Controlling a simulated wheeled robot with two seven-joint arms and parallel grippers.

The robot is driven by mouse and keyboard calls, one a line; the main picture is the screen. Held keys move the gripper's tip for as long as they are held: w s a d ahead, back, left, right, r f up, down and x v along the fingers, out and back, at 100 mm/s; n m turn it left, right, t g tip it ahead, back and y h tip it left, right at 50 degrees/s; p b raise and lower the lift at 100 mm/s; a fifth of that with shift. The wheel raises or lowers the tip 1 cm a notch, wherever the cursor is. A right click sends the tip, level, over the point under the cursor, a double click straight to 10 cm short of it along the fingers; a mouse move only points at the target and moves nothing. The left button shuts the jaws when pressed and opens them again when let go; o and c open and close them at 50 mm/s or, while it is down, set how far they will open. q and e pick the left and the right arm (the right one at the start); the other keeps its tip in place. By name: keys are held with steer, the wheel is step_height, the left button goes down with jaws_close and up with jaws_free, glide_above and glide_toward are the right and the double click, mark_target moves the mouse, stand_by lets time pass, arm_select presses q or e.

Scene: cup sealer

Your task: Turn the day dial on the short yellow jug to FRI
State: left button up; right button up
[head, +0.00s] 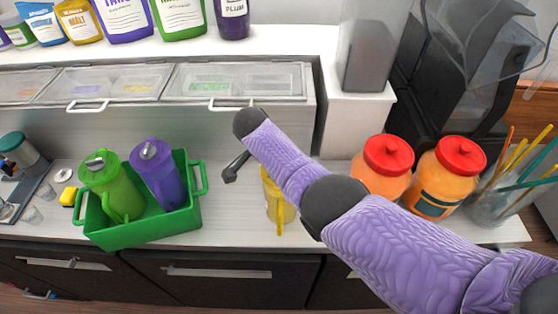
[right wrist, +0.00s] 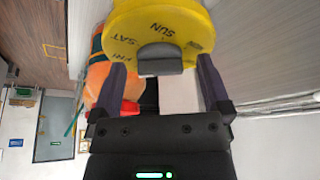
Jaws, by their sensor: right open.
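The short yellow jug (head: 279,208) stands on the counter in the head view, partly hidden behind my right arm. In the right wrist view its yellow day dial (right wrist: 165,18) fills the top, printed with SUN near the middle, SAT to the left, what looks like FRI at the lower left, and MON at the right. A grey tab (right wrist: 160,58) sticks out from the dial. My right gripper (right wrist: 164,78) is open, its dark fingers to either side of the tab and apart from it. My left gripper is not in view.
Two orange jars with red lids (head: 388,154) (head: 460,158) stand right of the jug. A green tray (head: 150,232) with a green jug (head: 112,188) and a purple jug (head: 158,172) stands to the left. A cup of sticks (head: 490,206) is at the far right.

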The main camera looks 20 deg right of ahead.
steer(key=shift+a+r, duration=0.15)
steer(key=shift+r, duration=0.2)
steer(key=p+v, duration=0.2)
steer(key=v, duration=0.7)
steer(key=shift+s, duration=0.1)
